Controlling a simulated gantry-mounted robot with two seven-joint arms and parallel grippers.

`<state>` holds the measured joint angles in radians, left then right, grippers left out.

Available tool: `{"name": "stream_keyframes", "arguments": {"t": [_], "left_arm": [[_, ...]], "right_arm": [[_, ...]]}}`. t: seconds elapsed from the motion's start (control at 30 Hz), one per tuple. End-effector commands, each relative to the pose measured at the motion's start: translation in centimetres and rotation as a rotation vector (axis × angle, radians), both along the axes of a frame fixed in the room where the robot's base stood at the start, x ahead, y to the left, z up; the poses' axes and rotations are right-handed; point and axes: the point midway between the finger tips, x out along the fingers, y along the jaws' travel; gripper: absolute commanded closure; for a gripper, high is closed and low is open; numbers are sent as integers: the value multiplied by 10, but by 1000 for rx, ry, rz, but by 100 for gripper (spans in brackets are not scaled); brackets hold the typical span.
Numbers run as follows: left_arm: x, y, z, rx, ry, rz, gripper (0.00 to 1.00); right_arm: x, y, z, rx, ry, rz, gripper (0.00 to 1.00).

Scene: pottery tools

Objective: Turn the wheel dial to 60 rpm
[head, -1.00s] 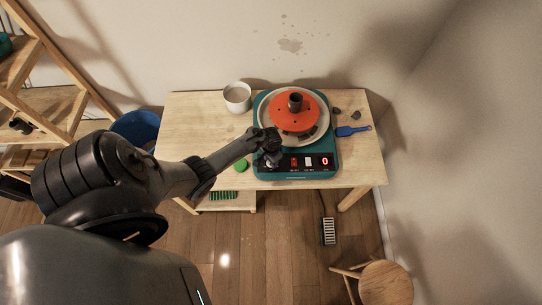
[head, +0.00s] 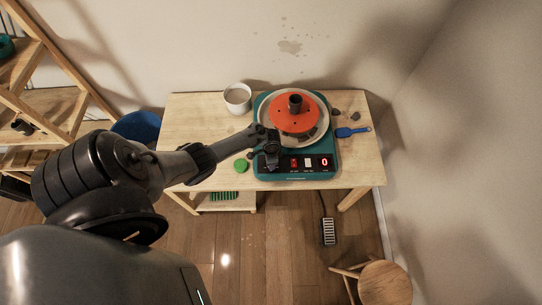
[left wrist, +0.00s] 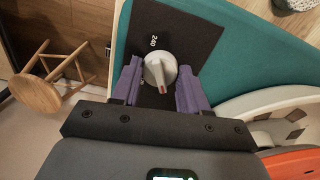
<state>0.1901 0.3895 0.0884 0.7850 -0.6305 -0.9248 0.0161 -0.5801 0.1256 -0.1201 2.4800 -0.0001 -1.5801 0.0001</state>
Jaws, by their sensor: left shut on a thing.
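The pottery wheel (head: 330,145) has a teal body and stands on the wooden table, with an orange bat (head: 280,119) on its round pan. Its front panel shows a red 0 on the display (head: 325,162), beside a red switch (head: 295,163). The grey-white dial (left wrist: 160,69) with a pointer ridge sits on a black plate in the left wrist view. "240" is printed near it; other marks are partly hidden. My left gripper (left wrist: 160,88) is shut on the dial, with a purple finger on either side. In the head view the gripper (head: 272,160) hides the dial.
A white pot (head: 237,98) stands left of the wheel on the table, with a green disc (head: 241,166) near the front edge. A blue-handled tool (head: 352,131) lies to the right. A stool (head: 384,283) and a pedal (head: 328,232) are on the floor.

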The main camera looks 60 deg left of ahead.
Motion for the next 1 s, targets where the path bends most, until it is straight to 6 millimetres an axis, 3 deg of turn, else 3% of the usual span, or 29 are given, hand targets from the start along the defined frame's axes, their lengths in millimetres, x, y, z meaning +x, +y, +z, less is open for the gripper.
{"name": "stream_keyframes", "arguments": {"t": [0.33, 0.37, 0.5, 0.83, 1.0], "left_arm": [[0, 0, -1, 1, 0, 0, 87], [0, 0, -1, 0, 0, 0, 52], [0, 0, -1, 0, 0, 0, 31], [0, 0, 2, 0, 0, 0, 31], [0, 0, 18, 0, -1, -1, 31]], "right_arm": [[0, 2, 0, 7, 0, -4, 57], [0, 2, 0, 7, 0, -5, 57], [0, 2, 0, 9, 0, -6, 57], [0, 2, 1, 9, 0, -5, 57], [0, 1, 9, 7, 1, -4, 57]]}}
